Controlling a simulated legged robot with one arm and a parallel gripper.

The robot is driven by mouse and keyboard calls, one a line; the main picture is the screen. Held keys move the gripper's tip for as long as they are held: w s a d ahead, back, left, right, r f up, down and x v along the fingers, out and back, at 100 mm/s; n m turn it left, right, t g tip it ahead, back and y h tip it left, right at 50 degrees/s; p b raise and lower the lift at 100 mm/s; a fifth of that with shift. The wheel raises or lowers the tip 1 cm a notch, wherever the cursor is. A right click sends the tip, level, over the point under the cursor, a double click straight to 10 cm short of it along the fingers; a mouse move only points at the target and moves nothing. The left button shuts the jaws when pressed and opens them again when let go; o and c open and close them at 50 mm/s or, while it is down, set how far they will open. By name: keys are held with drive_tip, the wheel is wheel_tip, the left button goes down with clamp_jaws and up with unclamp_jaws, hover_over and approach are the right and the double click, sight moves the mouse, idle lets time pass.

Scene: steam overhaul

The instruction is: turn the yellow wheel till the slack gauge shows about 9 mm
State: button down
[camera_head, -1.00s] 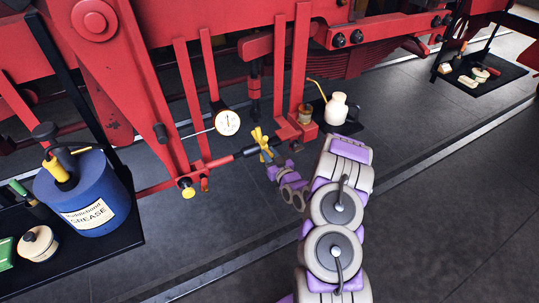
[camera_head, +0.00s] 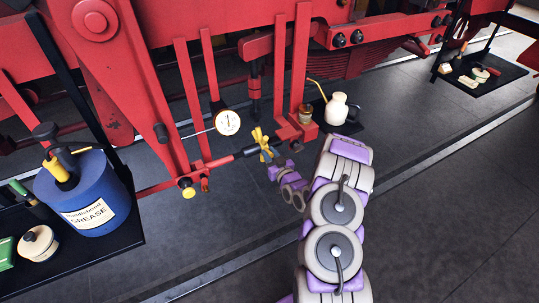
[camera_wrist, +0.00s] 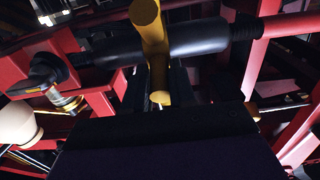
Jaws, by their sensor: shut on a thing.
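The yellow wheel (camera_head: 261,140) sits on a dark sleeve of the red horizontal rod, in the middle of the head view. My gripper (camera_head: 278,164) is at the wheel and shut on it. In the wrist view a yellow spoke of the wheel (camera_wrist: 148,35) stands in front of the black sleeve (camera_wrist: 190,38) and runs down to my gripper (camera_wrist: 160,98). The fingertips are partly hidden there. The slack gauge (camera_head: 228,122) is a round white dial left of the wheel, with a thin rod reaching left. Its reading is too small to tell.
A blue grease drum (camera_head: 84,195) stands on a black tray at the left. A cream oil can (camera_head: 336,109) stands behind my arm. Red frame bars (camera_head: 190,95) rise close around the wheel. The grey floor (camera_head: 450,200) at the right is clear.

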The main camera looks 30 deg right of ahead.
drive_tip(key=shift+f, duration=0.1)
drive_tip(key=shift+s+f, duration=0.15)
drive_tip(key=shift+f, duration=1.15)
drive_tip(key=shift+f, duration=0.2)
drive_tip(key=shift+w+f+b, duration=0.2)
drive_tip(key=shift+f+b, duration=0.1)
drive_tip(key=shift+f, duration=0.25)
drive_tip(key=shift+w+f+b, duration=0.15)
drive_tip(key=shift+f+b, duration=0.1)
drive_tip(key=shift+f, duration=0.25)
drive_tip(key=shift+w, duration=0.1)
drive_tip(key=shift+w+f, duration=0.3)
drive_tip(key=shift+f, duration=0.15)
